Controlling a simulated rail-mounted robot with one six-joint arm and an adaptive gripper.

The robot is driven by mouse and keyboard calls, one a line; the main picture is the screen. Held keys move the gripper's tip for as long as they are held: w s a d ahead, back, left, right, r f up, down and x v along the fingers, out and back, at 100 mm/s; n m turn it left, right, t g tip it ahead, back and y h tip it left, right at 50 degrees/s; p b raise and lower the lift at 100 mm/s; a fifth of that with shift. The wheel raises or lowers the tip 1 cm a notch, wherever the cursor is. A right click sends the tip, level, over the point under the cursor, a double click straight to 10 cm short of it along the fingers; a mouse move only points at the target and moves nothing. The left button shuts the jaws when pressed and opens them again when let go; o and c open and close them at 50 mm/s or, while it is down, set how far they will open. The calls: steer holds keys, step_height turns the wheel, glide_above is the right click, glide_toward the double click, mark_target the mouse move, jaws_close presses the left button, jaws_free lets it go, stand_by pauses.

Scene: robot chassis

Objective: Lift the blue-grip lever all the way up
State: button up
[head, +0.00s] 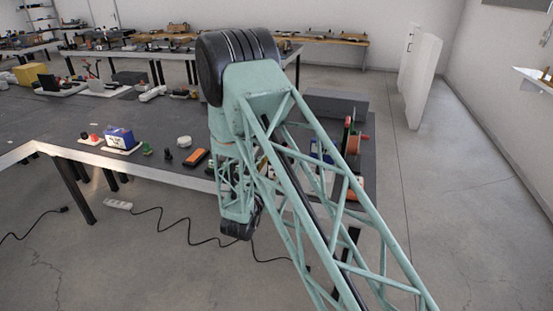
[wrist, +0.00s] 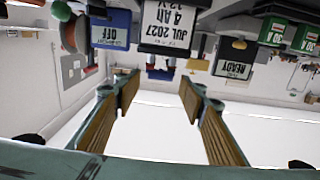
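My gripper (wrist: 158,88) is open in the wrist view, with its two wood-toned finger pads apart and nothing between them. No lever with a blue grip can be made out for certain. A small blue part (wrist: 161,61) shows beyond the fingertips, below a printed label, too small to tell what it is. A blue box marked OFF (wrist: 110,30) is at the upper left of the wrist view, its text upside down. In the head view my arm covers part of the dark table (head: 60,115), and the gripper's fingers cannot be made out.
Upside-down labels with a date (wrist: 167,24) and READY (wrist: 234,68) show in the wrist view, with green boxes (wrist: 270,30). In the head view a blue-and-white box (head: 120,139) and an orange device (head: 195,158) lie on the table. Open floor lies right.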

steer(key=shift+x, duration=1.85)
steer(key=c, duration=1.2)
steer(key=shift+d+r, duration=0.1)
